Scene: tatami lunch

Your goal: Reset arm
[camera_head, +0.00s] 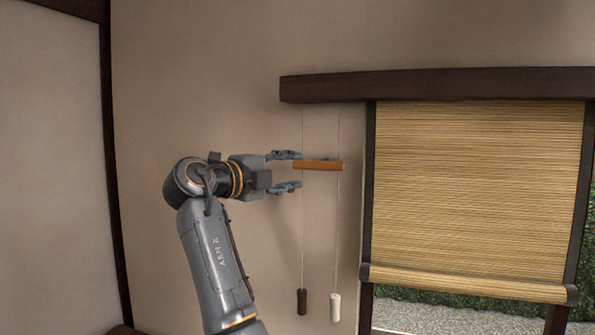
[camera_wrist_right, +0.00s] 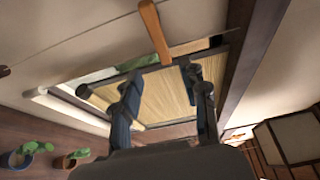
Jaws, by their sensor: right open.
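My right gripper (camera_head: 297,171) is open, its two fingers spread one above the other in the head view. A wooden bar (camera_head: 320,165) lies level at the fingertips, in front of two thin cords. In the right wrist view, the bar (camera_wrist_right: 154,30) reaches in from the top, its lower end near the gap between the open fingertips (camera_wrist_right: 162,72). I cannot tell whether the fingers touch it. The cords end below in a dark brown pull (camera_head: 302,301) and a white pull (camera_head: 335,307). My left gripper is not in view.
A bamboo blind (camera_head: 475,190) hangs right of the cords under a dark wooden beam (camera_head: 440,85), covering most of a window. Gravel and a hedge show below it. Plain wall (camera_head: 190,90) is free on the left. The wrist view shows potted plants (camera_wrist_right: 22,158) at lower left.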

